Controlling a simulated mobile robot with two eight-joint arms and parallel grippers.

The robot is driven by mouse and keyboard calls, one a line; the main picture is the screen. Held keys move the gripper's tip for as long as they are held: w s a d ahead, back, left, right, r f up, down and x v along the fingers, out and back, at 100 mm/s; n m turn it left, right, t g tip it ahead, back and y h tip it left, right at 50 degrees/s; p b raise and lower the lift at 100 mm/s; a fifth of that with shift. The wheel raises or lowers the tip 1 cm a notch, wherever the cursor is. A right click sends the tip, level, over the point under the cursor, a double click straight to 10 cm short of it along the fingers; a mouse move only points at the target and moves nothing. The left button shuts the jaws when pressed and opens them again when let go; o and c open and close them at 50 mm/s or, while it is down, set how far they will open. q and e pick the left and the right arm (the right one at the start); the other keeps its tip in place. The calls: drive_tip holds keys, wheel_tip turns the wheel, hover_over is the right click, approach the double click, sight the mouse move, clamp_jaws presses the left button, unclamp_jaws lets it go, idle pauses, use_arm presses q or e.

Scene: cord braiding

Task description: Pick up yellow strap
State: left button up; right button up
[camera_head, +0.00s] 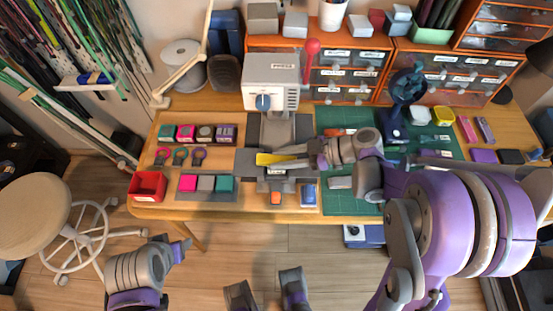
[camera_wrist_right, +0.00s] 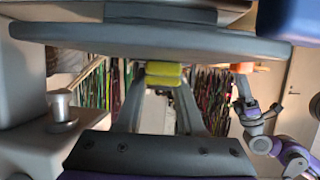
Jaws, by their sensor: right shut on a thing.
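The yellow strap (camera_head: 275,158) is a short flat piece in the middle of the workbench, over the grey base of the press. It also shows in the right wrist view (camera_wrist_right: 164,74), between the far ends of my fingers. My right gripper (camera_head: 292,156) reaches in from the right and is shut on the yellow strap. Its fingers cover part of the strap. I cannot tell whether the strap is clear of the surface under it. My left gripper (camera_head: 184,248) is away from the bench, below its front edge at the lower left. Its jaw opening is not clear.
The press (camera_head: 272,82) stands just behind the strap. A red bin (camera_head: 148,186) and several coloured blocks (camera_head: 205,183) lie to the left. A green mat (camera_head: 350,122) and a dark blue fan-like device (camera_head: 402,100) are to the right. Drawer cabinets (camera_head: 345,75) line the back.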

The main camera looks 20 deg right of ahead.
sight(283, 159)
clamp_jaws()
drive_tip(key=shift+r, duration=0.1)
wheel_tip(283, 159, up, 9)
drive_tip(key=shift+r+p, duration=0.1)
drive_tip(key=shift+p, duration=1.05)
drive_tip(key=shift+d+r, duration=0.1)
drive_tip(key=shift+r, duration=0.2)
